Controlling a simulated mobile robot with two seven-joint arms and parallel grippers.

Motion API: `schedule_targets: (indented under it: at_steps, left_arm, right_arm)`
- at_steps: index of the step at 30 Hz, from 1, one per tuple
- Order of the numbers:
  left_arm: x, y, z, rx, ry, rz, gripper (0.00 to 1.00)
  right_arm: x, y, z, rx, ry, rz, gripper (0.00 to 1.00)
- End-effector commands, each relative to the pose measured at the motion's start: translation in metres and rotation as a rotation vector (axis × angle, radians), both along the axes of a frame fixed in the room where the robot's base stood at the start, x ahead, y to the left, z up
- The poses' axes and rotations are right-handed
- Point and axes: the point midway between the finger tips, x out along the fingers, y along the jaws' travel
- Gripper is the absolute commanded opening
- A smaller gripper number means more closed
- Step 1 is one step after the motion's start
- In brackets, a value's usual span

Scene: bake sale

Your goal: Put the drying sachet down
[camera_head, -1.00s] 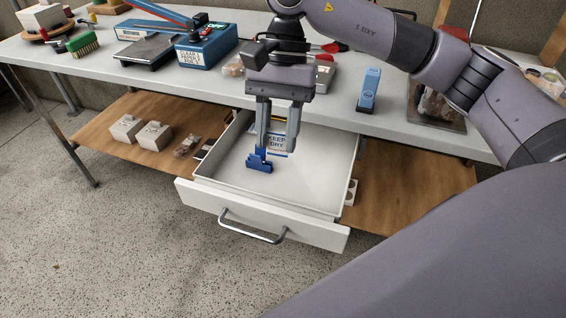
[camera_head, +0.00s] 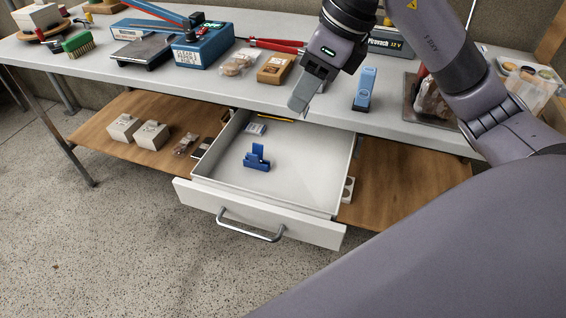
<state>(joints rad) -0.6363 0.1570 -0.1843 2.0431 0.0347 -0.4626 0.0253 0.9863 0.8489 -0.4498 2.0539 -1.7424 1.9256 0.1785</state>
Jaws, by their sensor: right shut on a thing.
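My right gripper (camera_head: 299,106) is above the front edge of the table, right of the drawer's back part, with its fingers pointing down and left. It is shut on the drying sachet, which the fingers hide from this side. The white drawer (camera_head: 297,190) is pulled out under the table. A blue plastic piece (camera_head: 257,160) stands in its middle. A small pale packet with coloured print (camera_head: 255,128) lies at its back left; its lettering is too small to read. My left gripper is not in view.
White boxes (camera_head: 123,127) stand on the lower shelf (camera_head: 91,129). The drawer's front and right floor is clear.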

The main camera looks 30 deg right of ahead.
Motion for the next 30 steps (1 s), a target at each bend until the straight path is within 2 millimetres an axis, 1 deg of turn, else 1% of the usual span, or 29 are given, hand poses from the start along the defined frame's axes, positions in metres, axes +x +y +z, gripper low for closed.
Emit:
schedule_targets:
  at_steps: [2,5,14,16,19,21,25,28,30]
  left_arm:
    - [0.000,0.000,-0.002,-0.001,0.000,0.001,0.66]
    - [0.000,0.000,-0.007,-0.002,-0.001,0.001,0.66]
    - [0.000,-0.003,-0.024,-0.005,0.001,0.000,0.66]
    - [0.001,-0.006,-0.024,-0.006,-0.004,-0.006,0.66]
    - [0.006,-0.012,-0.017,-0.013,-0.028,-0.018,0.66]
    - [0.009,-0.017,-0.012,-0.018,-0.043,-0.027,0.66]
    - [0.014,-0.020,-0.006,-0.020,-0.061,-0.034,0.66]
    - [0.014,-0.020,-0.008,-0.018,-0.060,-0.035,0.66]
    - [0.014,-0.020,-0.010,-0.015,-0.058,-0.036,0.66]
  right_arm:
    - [0.000,-0.001,-0.006,0.000,0.001,-0.020,0.09]
    - [-0.001,-0.001,-0.023,0.001,0.006,-0.026,0.09]
    - [-0.001,-0.001,-0.097,0.001,0.007,-0.024,0.09]
    - [-0.001,-0.001,-0.114,0.001,0.007,-0.023,0.09]
    - [-0.001,-0.001,-0.135,0.001,0.006,-0.022,0.09]
    - [-0.001,-0.001,-0.146,0.000,0.005,-0.023,0.09]
    - [0.000,-0.001,-0.156,0.001,0.002,-0.022,0.09]
    - [0.000,-0.001,-0.162,0.000,0.003,-0.022,0.09]
    - [-0.001,-0.001,-0.170,0.001,0.004,-0.021,0.09]
